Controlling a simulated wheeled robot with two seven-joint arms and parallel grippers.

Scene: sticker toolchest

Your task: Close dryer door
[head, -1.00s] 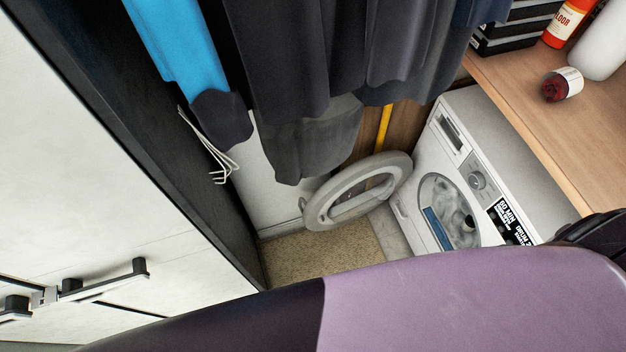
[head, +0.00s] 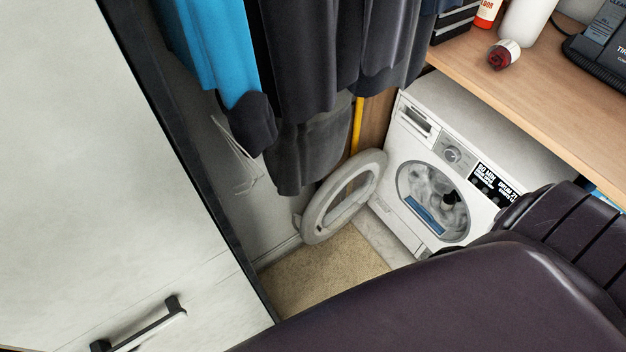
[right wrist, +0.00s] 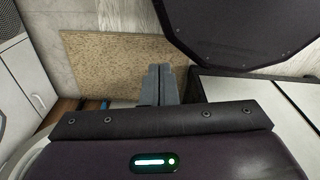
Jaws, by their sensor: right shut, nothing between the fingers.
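The white dryer (head: 455,165) stands under the wooden counter. Its round door (head: 344,197) is swung wide open to the left, showing the drum opening (head: 432,200) with a blue item at its lower rim. In the head view a dark arm of mine covers the lower right, and no gripper fingers show there. In the right wrist view my right gripper (right wrist: 158,85) is shut and empty, with its grey fingers over the tan mat. It touches nothing that I can see. My left gripper is out of view.
Dark and blue clothes (head: 310,60) hang above the open door. A white wire hanger (head: 236,155) hangs at the left. A white cabinet (head: 90,150) with a black-ended handle fills the left side. The tan mat (head: 325,270) lies on the floor. Bottles and a jar stand on the counter (head: 500,70).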

